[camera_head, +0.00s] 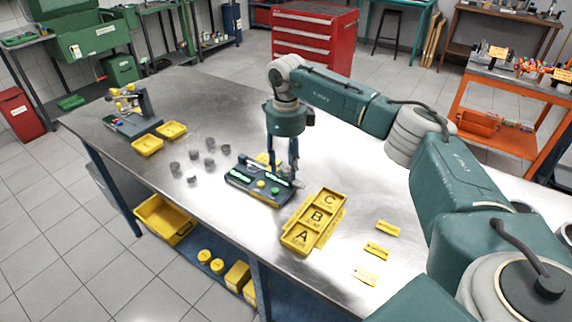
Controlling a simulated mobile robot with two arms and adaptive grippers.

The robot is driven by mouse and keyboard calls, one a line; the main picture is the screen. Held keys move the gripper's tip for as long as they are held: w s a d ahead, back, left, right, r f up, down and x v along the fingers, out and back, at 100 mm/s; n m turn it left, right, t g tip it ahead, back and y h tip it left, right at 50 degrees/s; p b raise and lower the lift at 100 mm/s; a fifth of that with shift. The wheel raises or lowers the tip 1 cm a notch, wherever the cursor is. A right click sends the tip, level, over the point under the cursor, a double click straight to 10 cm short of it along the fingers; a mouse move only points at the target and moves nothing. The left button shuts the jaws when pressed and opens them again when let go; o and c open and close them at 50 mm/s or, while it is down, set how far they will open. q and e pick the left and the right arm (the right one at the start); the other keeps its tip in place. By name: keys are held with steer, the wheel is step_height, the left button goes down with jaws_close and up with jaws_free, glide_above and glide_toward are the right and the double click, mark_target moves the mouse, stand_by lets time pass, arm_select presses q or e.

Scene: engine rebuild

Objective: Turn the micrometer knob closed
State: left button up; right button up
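My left gripper is not in view.
A yellow tray (299,238) marked A, B and C lies right of the fixture, with yellow tags (376,250) beyond it. Several small grey cylinders (210,162) stand to the left. Two yellow bins (147,145) and another device (132,122) sit at the bench's far left.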

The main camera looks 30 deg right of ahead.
mark_target(286, 168)
steer(key=shift+f, duration=0.1)
step_height(286, 168, up, 12)
stand_by(0.6)
stand_by(0.4)
